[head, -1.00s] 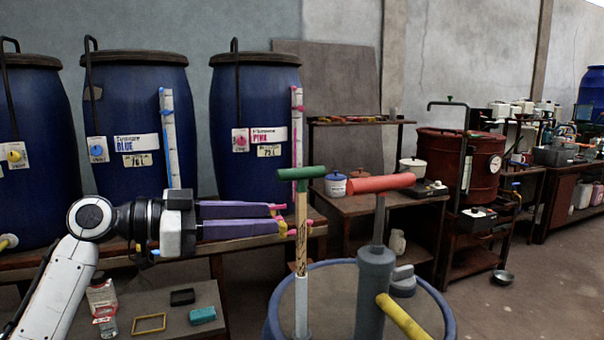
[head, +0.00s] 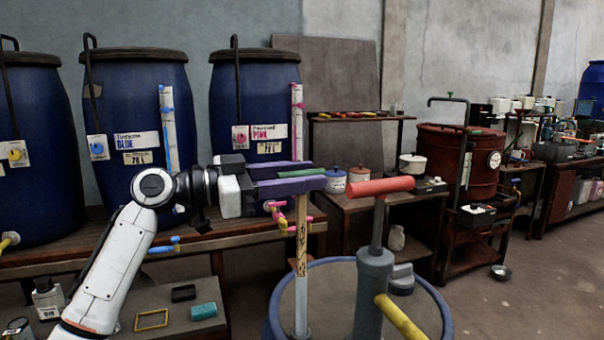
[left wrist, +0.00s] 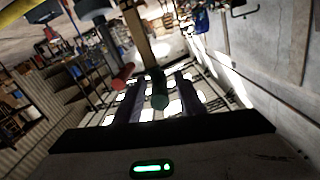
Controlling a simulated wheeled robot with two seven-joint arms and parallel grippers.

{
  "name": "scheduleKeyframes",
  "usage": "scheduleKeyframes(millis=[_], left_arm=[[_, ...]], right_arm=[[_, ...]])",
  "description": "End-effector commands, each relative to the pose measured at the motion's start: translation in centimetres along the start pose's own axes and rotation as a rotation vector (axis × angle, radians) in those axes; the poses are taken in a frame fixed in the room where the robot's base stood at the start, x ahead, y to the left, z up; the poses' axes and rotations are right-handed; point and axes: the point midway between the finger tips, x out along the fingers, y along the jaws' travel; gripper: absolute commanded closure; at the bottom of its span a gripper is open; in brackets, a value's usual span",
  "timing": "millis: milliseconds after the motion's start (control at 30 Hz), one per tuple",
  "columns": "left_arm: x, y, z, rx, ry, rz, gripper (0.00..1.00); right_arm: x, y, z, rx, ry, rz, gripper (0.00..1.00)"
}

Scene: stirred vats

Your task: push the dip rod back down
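The dip rod (head: 301,238) is a pale wooden stick with a green crossbar handle (head: 296,166). It stands upright at the blue-rimmed drum (head: 437,302), beside a grey pump. My left gripper (head: 304,179) is level with the handle, its purple fingers on either side of it and partly hiding it. In the left wrist view the green handle (left wrist: 159,98) lies end-on between the two fingers, with a gap showing on each side, so the gripper is open. The rod's lower end is hidden in the drum. My right gripper is not in view.
The grey pump (head: 373,280) with a red handle (head: 381,186) stands close right of the rod. Pink taps (head: 283,215) are just behind it. Blue vats (head: 137,128) line the wall on a wooden bench. A low table (head: 190,330) holds small items at lower left.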

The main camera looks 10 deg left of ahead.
Motion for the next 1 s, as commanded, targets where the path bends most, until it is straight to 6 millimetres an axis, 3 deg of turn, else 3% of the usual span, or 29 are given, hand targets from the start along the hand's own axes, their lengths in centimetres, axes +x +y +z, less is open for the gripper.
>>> scheduleKeyframes(millis=[200, 433, 767, 867, 1000], left_arm=[[0.0, 0.0, 0.0, 0.0, 0.0, 0.0, 0.64], [0.0, 0.0, 0.0, 0.0, 0.0, 0.0, 1.0], [0.0, 0.1, 0.9, -0.001, -0.001, 0.0, 1.0], [0.0, 0.5, 2.4, -0.001, -0.001, 0.0, 1.0], [0.0, 1.2, 5.8, -0.001, -0.002, 0.001, 1.0]], right_arm=[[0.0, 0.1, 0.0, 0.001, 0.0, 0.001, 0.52], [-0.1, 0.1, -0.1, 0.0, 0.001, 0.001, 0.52], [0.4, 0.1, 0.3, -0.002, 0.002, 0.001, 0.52], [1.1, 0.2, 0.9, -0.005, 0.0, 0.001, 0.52], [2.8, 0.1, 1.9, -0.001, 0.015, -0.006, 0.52]])
